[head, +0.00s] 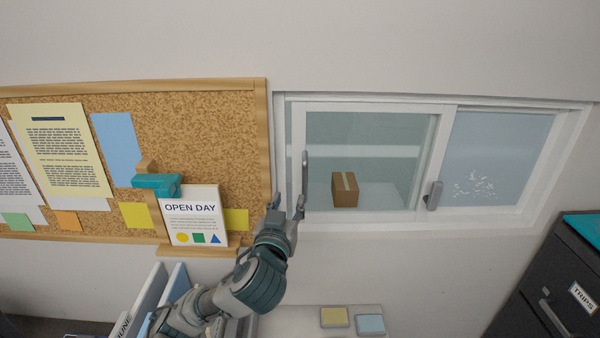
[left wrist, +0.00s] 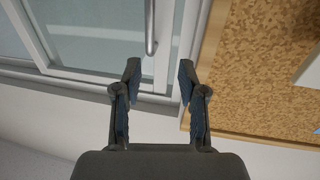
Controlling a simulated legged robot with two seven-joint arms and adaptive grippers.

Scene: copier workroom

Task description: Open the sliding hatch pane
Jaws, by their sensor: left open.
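The hatch is a white-framed window in the wall. Its left pane (head: 380,131) is clear glass in a white frame, and it covers the left part of the opening. An upright grey bar handle (head: 305,172) is on that pane's left side; it also shows in the left wrist view (left wrist: 151,28). My left gripper (head: 288,207) is open and empty, just below and left of the handle. In the left wrist view my left gripper's fingers (left wrist: 159,72) are spread, with the handle's end ahead of the gap between them. I see no contact. My right gripper is out of view.
A grey latch-like piece (head: 433,195) sits at the panes' meeting stile. A cardboard box (head: 346,190) is behind the glass. The corkboard (head: 200,105) ends close left of the hatch, with an OPEN DAY sign (head: 193,220) on a ledge. A dark cabinet (head: 550,290) stands at right.

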